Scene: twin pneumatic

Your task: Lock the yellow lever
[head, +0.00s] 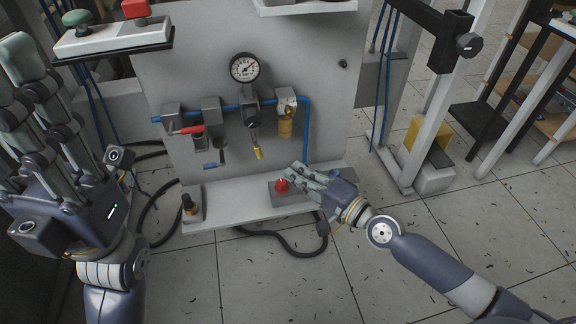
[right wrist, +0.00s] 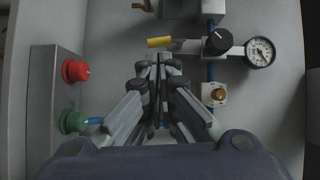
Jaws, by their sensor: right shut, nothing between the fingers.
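In the right wrist view the yellow tip (right wrist: 159,42) lies just past my fingertips, with a small apparent gap. My right gripper (head: 293,172) is shut and empty, low in front of the panel, below and right of the lever; its closed fingers show in the right wrist view (right wrist: 158,62). My left gripper (head: 30,60) is at the far left, fingers spread open and empty, away from the lever.
The gauge (head: 245,68), a red lever (head: 187,130) and a blue-tipped lever (head: 212,165) are on the panel. A red button (head: 282,185) sits on the ledge beside my right fingers; a green button (right wrist: 75,121) is near it. A button box (head: 115,38) stands upper left.

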